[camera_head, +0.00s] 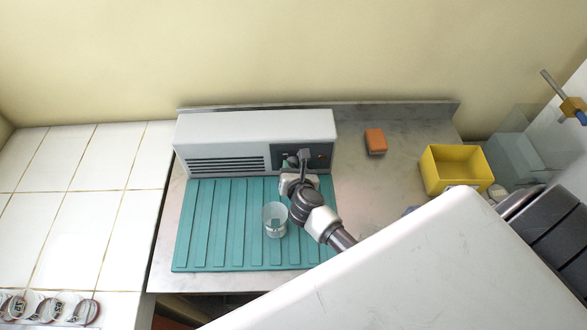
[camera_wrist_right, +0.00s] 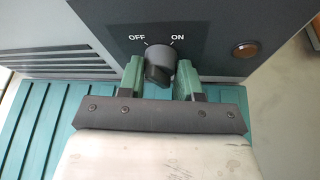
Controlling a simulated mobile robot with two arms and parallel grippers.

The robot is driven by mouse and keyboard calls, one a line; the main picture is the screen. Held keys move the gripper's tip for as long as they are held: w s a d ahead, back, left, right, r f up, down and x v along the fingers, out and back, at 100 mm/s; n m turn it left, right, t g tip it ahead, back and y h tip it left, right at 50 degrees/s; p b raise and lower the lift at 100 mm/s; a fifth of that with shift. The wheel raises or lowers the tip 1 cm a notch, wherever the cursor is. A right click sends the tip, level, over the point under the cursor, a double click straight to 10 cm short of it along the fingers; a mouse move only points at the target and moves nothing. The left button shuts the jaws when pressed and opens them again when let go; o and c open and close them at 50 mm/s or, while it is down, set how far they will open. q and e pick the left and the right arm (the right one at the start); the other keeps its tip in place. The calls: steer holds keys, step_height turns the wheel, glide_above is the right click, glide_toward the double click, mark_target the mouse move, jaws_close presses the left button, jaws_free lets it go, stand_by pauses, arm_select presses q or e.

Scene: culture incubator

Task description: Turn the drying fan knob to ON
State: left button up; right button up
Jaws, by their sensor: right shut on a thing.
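The drying fan (camera_head: 255,124) is a pale grey box with side vents and a dark control panel, at the back of the steel counter. Its dark round knob (camera_wrist_right: 160,62) sits below the printed OFF and ON marks in the right wrist view. My right gripper (camera_head: 302,162) reaches the panel from the front. In the wrist view its green fingers (camera_wrist_right: 161,78) stand on either side of the knob and are shut on it. I cannot tell for sure which mark the knob points to. My left gripper is not in view.
An amber round lamp (camera_wrist_right: 245,49) is right of the knob. A clear beaker (camera_head: 275,220) stands on the ribbed teal mat (camera_head: 205,225), close left of my right arm. An orange block (camera_head: 376,141) and a yellow bin (camera_head: 456,170) are to the right. White tiles lie left.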

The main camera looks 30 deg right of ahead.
steer(key=m+t+y+b, duration=0.1)
steer(key=m, duration=0.1)
steer(key=m+t+y+b, duration=0.1)
steer(key=m, duration=0.1)
steer(key=shift+f+m, duration=0.2)
steer(key=shift+m, duration=0.1)
steer(key=m+t+b, duration=0.1)
steer(key=m+b, duration=0.1)
steer(key=m, duration=0.1)
steer(key=shift+y, duration=0.4)
steer(key=shift+m+t+b, duration=0.5)
steer(key=shift+m+b, duration=0.15)
steer(key=shift+m, duration=0.05)
steer(key=o, duration=0.9)
